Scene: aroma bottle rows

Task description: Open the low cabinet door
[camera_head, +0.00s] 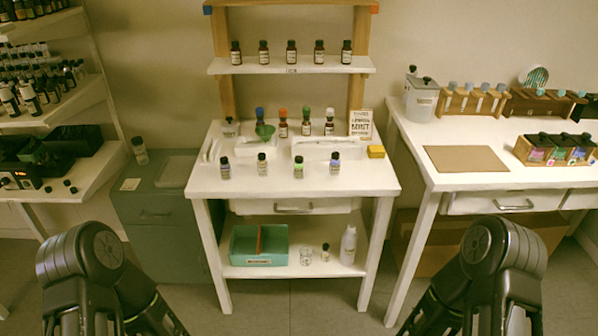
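The low cabinet (122,200) is grey-green and stands on the floor between the left shelf and the middle table. Its upper front has a small handle (155,214). The lower front panel (168,250) looks flush and shut. My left arm covers part of its lower left. I cannot tell how the panel is hinged. Dark links of both my arms rise from the bottom edge, the left one in front of the cabinet and the right one in front of the right table. Neither gripper's fingers show.
The white middle table (240,186) holds several bottles; its lower shelf holds a green tray (258,258). A white table (405,140) is at right. Some bare floor (285,309) shows in front.

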